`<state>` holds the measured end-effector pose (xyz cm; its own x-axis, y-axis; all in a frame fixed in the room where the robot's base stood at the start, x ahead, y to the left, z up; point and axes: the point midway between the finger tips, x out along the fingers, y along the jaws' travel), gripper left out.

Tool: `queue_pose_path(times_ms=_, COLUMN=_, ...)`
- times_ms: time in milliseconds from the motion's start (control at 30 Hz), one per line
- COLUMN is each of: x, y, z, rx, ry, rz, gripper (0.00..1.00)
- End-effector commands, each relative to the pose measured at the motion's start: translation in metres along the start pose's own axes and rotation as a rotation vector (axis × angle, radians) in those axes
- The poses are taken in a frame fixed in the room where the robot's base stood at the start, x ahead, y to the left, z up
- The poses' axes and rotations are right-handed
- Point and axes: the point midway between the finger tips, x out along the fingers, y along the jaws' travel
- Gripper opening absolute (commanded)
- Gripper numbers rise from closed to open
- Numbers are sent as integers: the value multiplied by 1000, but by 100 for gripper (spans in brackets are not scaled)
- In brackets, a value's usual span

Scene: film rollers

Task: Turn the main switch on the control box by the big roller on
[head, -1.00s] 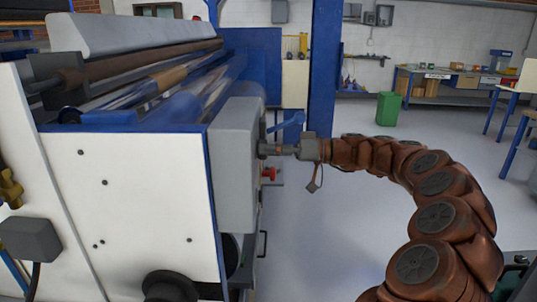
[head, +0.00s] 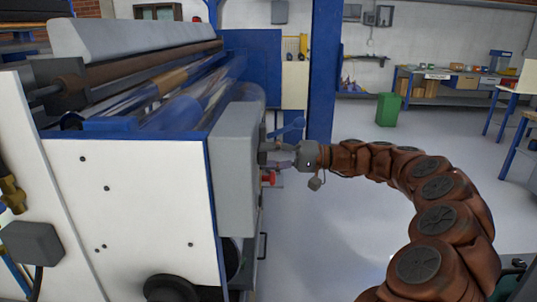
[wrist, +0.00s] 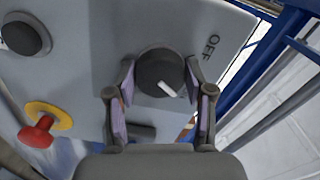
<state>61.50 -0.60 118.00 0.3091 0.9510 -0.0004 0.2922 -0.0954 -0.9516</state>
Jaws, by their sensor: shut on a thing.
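The main switch is a round black knob (wrist: 157,66) with a white pointer mark, on the grey face of the control box (wrist: 82,70). In the wrist view the mark points down and right, away from the printed word OFF (wrist: 212,45) at the knob's upper right. My gripper (wrist: 162,88) is shut on the knob, with a finger at its left and right sides. In the head view the control box (head: 236,170) is on the right end of the roller machine. My gripper (head: 281,155) reaches its right face there; the knob is hidden.
On the box face are a red button on a yellow ring (wrist: 40,130) and a black knob (wrist: 24,36). A blue post (head: 322,75) stands behind my gripper. The floor to the right is open, with a green bin (head: 388,109) farther back.

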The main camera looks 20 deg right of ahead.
Motion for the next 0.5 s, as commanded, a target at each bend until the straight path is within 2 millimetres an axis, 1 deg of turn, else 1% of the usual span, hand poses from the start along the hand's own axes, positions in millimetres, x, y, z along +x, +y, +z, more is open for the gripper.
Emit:
queue_pose_path(times_ms=200, x=0, y=0, z=0, rx=37, ry=0, rz=1, gripper=18)
queue_pose_path(times_ms=500, x=0, y=0, z=0, rx=43, ry=0, rz=0, gripper=18)
